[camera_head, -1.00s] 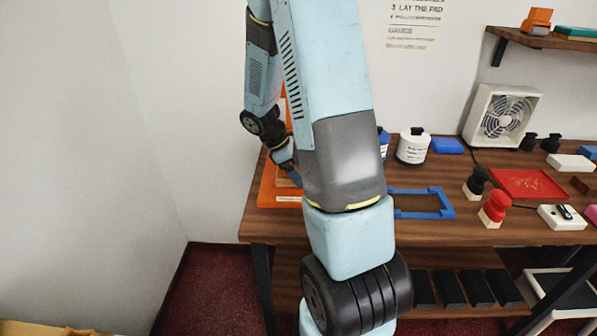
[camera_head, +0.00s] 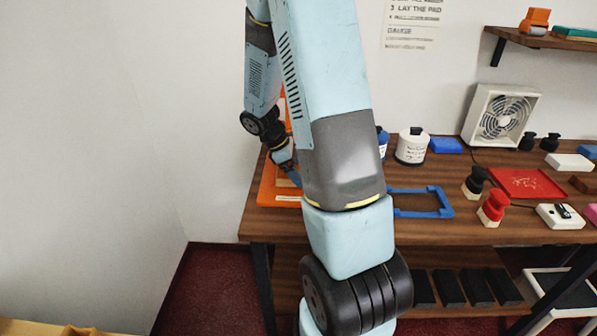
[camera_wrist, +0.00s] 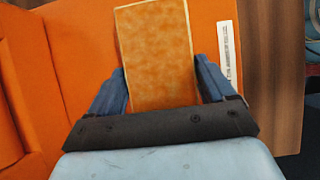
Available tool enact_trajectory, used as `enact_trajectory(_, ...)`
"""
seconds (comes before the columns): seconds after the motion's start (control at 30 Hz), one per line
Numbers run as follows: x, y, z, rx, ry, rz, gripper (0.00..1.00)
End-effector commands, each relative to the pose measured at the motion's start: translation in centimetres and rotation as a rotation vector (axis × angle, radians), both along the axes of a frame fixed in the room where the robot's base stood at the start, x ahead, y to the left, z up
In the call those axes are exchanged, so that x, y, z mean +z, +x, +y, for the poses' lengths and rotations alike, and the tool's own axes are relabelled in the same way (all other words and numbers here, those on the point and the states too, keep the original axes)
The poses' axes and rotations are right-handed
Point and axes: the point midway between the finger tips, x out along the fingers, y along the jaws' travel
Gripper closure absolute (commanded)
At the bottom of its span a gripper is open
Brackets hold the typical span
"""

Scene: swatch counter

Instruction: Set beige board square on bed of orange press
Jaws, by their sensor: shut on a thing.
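The board (camera_wrist: 157,45) shows in the wrist view as an upright rectangle with a mottled orange-tan face and thin pale edges. My gripper (camera_wrist: 161,82) has its two blue fingers closed on the board's left and right sides. The orange press (camera_wrist: 85,30) fills the area around and beneath the board, with a raised orange part at the left. I cannot tell whether the board touches the bed. In the head view, the press (camera_head: 266,188) stands at the table's left end, and my arm hides much of it. My gripper (camera_head: 293,177) is low over it there; the board is not clearly visible.
A white label strip (camera_wrist: 228,52) lies on the press, right of the board. On the wooden table, a blue frame (camera_head: 445,203), a white jar (camera_head: 411,147), stamps, a red tray (camera_head: 527,184) and a fan (camera_head: 501,116) stand to the right. A wall is at the left.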

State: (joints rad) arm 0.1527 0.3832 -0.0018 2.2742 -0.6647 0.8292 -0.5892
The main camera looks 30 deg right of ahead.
Motion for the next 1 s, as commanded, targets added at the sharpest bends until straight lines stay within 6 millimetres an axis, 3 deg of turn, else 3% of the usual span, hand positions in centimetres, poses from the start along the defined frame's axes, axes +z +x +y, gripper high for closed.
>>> enact_trajectory(0.03,-1.1,-0.7,0.2,-0.001,0.013,0.021,0.53)
enact_trajectory(0.1,-1.1,-0.7,0.2,-0.001,0.013,0.021,0.53)
enact_trajectory(0.13,-1.1,-0.7,0.3,-0.001,0.013,0.021,0.16)
enact_trajectory(0.3,-1.1,-0.7,0.3,-0.001,0.013,0.021,0.0)
enact_trajectory(0.67,-0.5,-0.5,0.5,0.001,0.012,0.019,0.0)
enact_trajectory(1.0,4.9,1.2,2.8,0.002,0.006,0.004,0.0)
